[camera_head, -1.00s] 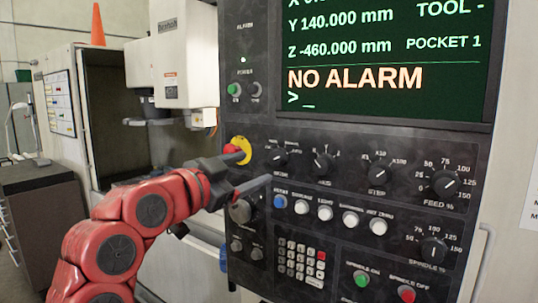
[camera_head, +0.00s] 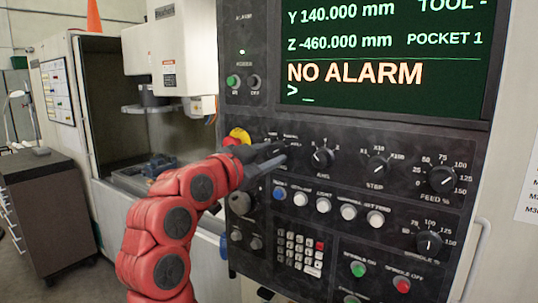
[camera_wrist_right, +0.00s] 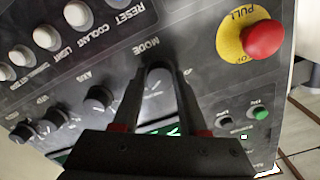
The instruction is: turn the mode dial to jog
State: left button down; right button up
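The mode dial (camera_wrist_right: 158,74) is a small black knob on the dark control panel, under the word MODE in the right wrist view. My right gripper (camera_head: 281,154) reaches it from the left in the head view and covers most of it there. In the right wrist view the two dark fingers of my right gripper (camera_wrist_right: 157,80) stand on either side of the knob, with their tips close against it. The dial's pointer and the mode labels are too hidden or small to read. My left gripper is not in view.
A red emergency stop on a yellow ring (camera_wrist_right: 262,38) sits close beside the dial. The axis dial (camera_head: 322,158), step dial (camera_head: 376,168) and feed dial (camera_head: 442,179) lie to the right. A row of round buttons (camera_head: 323,205) runs below. The screen (camera_head: 385,60) reads NO ALARM.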

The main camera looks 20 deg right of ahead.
grip_shut()
